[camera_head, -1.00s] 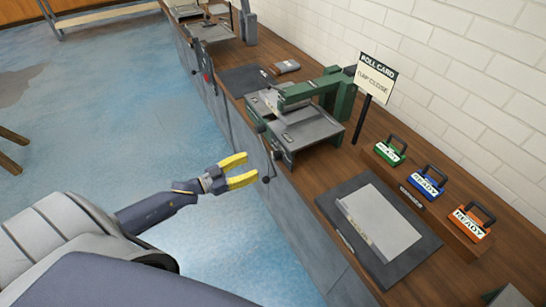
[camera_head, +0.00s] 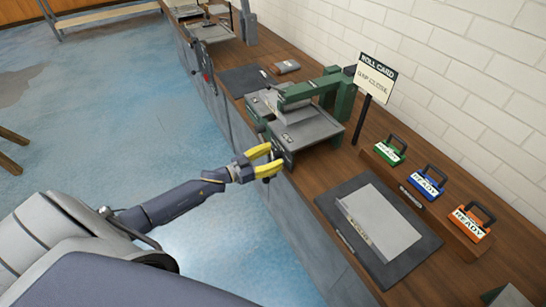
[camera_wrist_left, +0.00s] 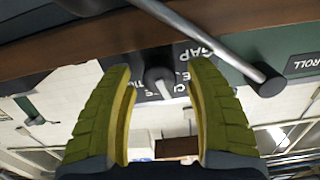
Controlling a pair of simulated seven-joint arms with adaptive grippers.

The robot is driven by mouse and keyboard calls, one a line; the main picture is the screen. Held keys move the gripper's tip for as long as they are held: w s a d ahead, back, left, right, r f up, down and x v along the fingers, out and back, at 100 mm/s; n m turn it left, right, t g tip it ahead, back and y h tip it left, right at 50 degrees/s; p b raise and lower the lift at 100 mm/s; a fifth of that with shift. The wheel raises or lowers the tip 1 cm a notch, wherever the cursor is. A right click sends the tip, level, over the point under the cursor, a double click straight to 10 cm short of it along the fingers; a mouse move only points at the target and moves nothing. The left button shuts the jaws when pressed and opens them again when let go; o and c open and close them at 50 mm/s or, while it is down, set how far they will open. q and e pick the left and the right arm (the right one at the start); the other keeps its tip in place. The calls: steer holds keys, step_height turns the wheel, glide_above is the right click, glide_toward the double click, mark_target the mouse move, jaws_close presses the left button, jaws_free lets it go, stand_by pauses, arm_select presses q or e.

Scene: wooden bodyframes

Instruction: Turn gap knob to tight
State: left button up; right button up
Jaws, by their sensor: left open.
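The roller press, with its green frame (camera_head: 345,98) and grey bed, stands on the wooden counter. In the left wrist view the gap knob (camera_wrist_left: 158,84) is dark and round with a light grey bar, on a dark plate with partly hidden lettering including "GAP". My left gripper (camera_head: 274,157) is open, its yellow fingers in front of the press's near side. In the left wrist view its fingers (camera_wrist_left: 158,70) appear on both sides of the knob; whether they touch it I cannot tell. My right gripper is not in view.
A grey crank rod with a dark end (camera_wrist_left: 266,80) crosses close beside the right-hand finger. A sign (camera_head: 375,78) reads "ROLL CARD GAP CLOSE". A dark mat (camera_head: 405,262) with a grey plate and green, blue and orange "READY" blocks (camera_head: 427,184) are on the counter.

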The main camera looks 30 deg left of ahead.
arm_select(q)
jaws_close()
stand_by(0.4)
steer(key=shift+r, duration=0.1)
steer(key=m, duration=0.3)
steer(key=shift+m, duration=0.4)
steer(key=m, duration=0.3)
steer(key=shift+d+r+m, duration=0.1)
steer(key=shift+m, duration=0.2)
steer(key=m, duration=0.3)
steer(key=shift+d+m, duration=0.1)
steer(key=shift+m, duration=1.8)
steer(key=shift+d+m, duration=0.1)
steer(key=shift+m, duration=0.2)
